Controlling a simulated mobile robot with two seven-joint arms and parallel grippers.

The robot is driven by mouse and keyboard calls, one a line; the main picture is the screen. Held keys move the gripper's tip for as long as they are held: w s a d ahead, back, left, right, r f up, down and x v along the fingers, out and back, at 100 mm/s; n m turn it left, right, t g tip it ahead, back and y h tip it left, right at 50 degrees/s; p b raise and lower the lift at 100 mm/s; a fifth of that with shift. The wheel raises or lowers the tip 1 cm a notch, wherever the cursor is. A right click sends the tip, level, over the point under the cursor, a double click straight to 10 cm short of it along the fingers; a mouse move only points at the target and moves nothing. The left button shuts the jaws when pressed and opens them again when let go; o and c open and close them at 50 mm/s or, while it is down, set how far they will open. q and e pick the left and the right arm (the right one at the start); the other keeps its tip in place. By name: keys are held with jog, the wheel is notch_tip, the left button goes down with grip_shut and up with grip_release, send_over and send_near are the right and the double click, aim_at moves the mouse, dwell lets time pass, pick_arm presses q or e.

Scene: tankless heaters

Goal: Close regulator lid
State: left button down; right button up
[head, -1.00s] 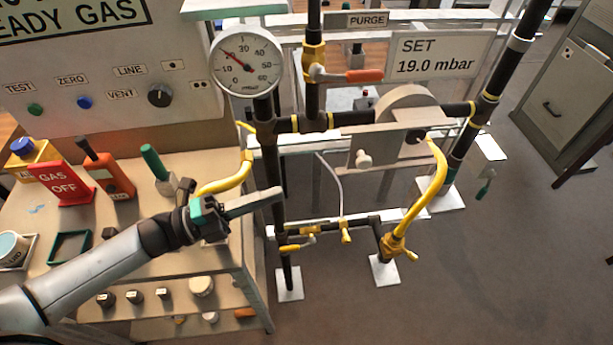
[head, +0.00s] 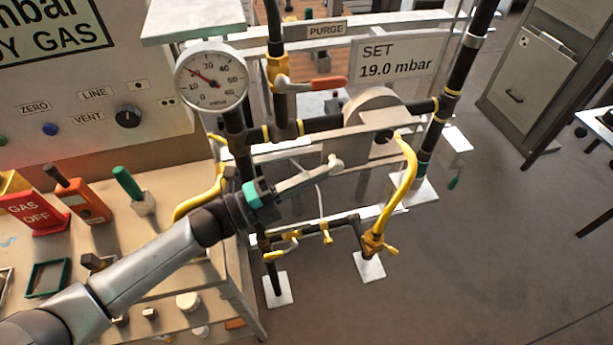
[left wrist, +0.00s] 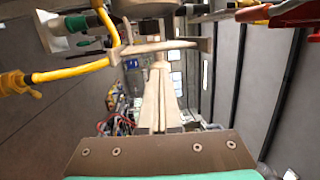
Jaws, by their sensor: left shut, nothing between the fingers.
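The regulator (head: 372,104) is a round, pale grey body on the black pipe in the middle right of the head view. Its lid (head: 350,147) is a flat, pale plate standing in front of the body, with a small light knob (head: 336,163) at its left end. In the left wrist view the lid (left wrist: 165,47) shows as a pale bar across the top middle. My left gripper (head: 322,170) is shut and empty, its fingertips close by the knob. I cannot tell whether they touch. The fingers (left wrist: 160,95) point toward the bar in the left wrist view. My right gripper is out of view.
A yellow hose (head: 408,180) curves down right of the lid. The pressure gauge (head: 211,76) and an orange-handled valve (head: 318,84) stand above left. The bench (head: 165,235) lies left, and lower pipes run below my gripper. Open floor (head: 480,270) lies right.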

aim_at(350, 159)
pick_arm(q)
jog(key=x, duration=0.2)
jog(key=f+b+x, duration=0.1)
jog(key=x, duration=0.2)
jog(key=s+x, duration=0.1)
jog(key=x, duration=0.2)
jog(key=shift+d+f+b, duration=0.15)
jog(key=shift+d+b, duration=0.25)
jog(key=shift+d, duration=0.25)
jog(key=shift+w+d, duration=0.1)
jog(key=shift+d, duration=0.15)
